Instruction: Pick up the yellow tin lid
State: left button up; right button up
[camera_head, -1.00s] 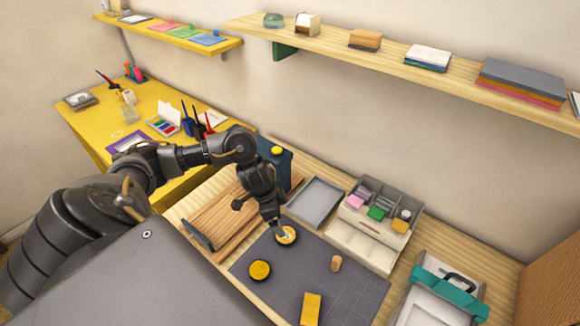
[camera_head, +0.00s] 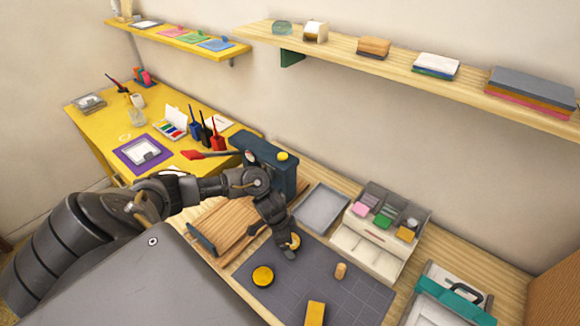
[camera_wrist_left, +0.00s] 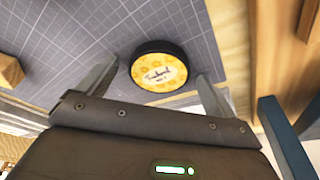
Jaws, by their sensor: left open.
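The yellow tin lid (camera_wrist_left: 160,70) shows in the left wrist view as a round disc with a yellow patterned top, pale lettered centre and black side. It rests flat on the grey gridded mat. My left gripper (camera_wrist_left: 155,80) is open, one finger on either side of it, with the right finger very close to its edge; whether they touch I cannot tell. My right gripper is not in view.
A wooden peg (camera_head: 340,270) and a yellow block (camera_head: 315,313) stand on the mat (camera_head: 285,295). Behind are a grey tray (camera_head: 321,207) and a drawer organizer (camera_head: 372,252). A dark blue box (camera_head: 270,160) and a slatted wooden board (camera_head: 225,223) stand left.

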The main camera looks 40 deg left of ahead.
pick_arm(q)
jog(key=shift+c, duration=0.9)
jog(key=c, duration=0.8)
jog(key=shift+c, duration=0.4)
jog(key=shift+r, duration=0.1)
